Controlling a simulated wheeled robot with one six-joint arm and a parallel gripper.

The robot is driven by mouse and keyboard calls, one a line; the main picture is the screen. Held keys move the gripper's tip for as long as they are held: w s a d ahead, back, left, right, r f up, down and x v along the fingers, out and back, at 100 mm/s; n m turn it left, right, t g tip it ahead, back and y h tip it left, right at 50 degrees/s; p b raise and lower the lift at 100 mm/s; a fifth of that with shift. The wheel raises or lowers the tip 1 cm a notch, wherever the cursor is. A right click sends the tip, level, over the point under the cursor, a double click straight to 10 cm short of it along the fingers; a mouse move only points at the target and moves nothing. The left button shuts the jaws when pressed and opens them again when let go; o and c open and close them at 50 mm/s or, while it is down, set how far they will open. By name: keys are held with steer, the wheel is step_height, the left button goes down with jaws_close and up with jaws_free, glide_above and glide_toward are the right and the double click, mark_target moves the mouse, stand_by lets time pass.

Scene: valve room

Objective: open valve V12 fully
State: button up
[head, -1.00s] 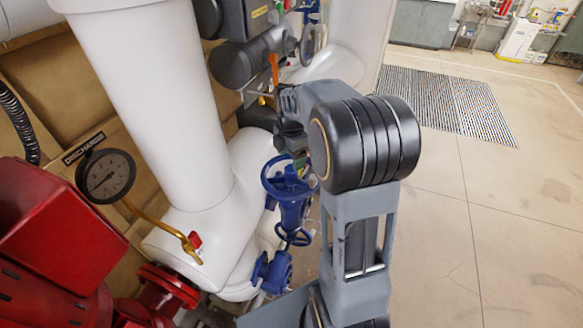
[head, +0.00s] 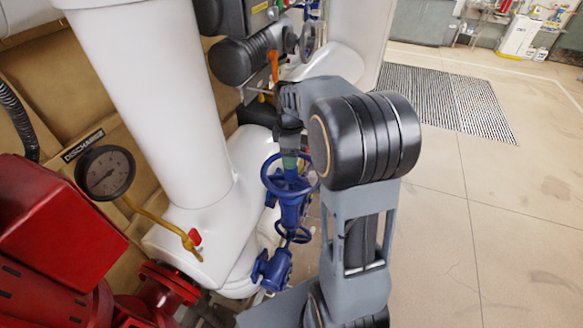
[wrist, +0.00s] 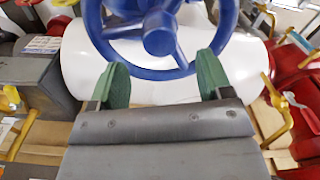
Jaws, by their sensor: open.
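A blue valve with a round spoked handwheel (head: 272,181) stands beside the white pipe in the head view. No V12 tag is readable on it. My gripper (head: 290,168), with green fingers, is right above this handwheel, pointing down. In the wrist view the blue handwheel (wrist: 160,41) fills the top middle, with its hub and part of its rim showing. My gripper (wrist: 163,62) is open there, one finger on each side, with the near rim arc between and just beyond the tips. Nothing is gripped. I cannot tell whether the fingers touch the rim.
A second, smaller blue wheel (head: 293,237) sits lower on the same valve assembly. The large white pipe (head: 150,90) is close on the left. A DISCHARGE gauge (head: 106,173) and red machinery (head: 60,235) stand further left. Floor (head: 480,215) on the right is clear.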

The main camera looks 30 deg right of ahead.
steer(key=shift+f+b, duration=2.3)
steer(key=shift+f, duration=0.8)
steer(key=shift+s+f, duration=0.1)
steer(key=shift+f, duration=0.1)
steer(key=shift+f, duration=0.2)
steer(key=c, duration=1)
steer(key=n, duration=0.6)
steer(key=shift+n, duration=0.3)
